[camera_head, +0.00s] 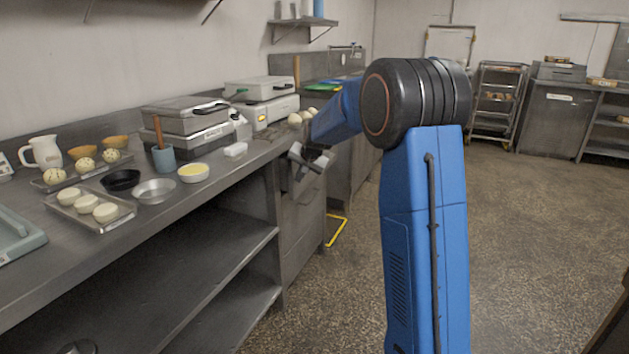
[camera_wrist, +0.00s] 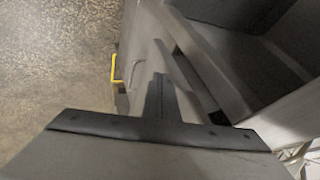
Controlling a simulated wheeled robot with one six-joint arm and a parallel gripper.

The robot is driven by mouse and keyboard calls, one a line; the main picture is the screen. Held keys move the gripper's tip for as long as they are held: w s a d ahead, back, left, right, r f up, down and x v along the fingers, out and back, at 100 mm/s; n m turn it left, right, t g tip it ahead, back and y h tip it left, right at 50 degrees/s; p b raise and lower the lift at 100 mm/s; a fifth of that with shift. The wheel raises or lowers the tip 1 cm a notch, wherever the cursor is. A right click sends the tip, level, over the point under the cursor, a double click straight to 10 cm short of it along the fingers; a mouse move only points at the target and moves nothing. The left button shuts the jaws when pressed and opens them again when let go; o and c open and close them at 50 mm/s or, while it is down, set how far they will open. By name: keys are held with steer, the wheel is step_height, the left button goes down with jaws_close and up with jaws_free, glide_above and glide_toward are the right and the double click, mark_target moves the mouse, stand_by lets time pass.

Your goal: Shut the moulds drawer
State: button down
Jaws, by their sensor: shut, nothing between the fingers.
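My gripper (camera_head: 306,162) is shut and empty, at the drawer unit below the front edge of the counter. Its closed fingers (camera_wrist: 160,96) show in the wrist view, pointing at a grey metal front. In the head view the grey drawer fronts (camera_head: 300,222) lie under my gripper, partly hidden by it. In the wrist view a grey front (camera_wrist: 150,50) has a bent metal handle (camera_wrist: 134,74). A dark gap (camera_wrist: 195,82) runs along its edge, beside a hollow (camera_wrist: 225,45). I cannot tell exactly how far the drawer stands out, or whether the fingers touch it.
The steel counter (camera_head: 225,180) carries bowls, trays of dough and waffle irons. Open shelves (camera_head: 190,255) lie below it at left. A yellow floor marking (camera_head: 338,232) is beside the unit. The speckled floor (camera_head: 535,240) at right is clear. A rack (camera_head: 497,100) stands far back.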

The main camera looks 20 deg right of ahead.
steer(key=shift+w+a, duration=0.85)
steer(key=shift+w, duration=0.1)
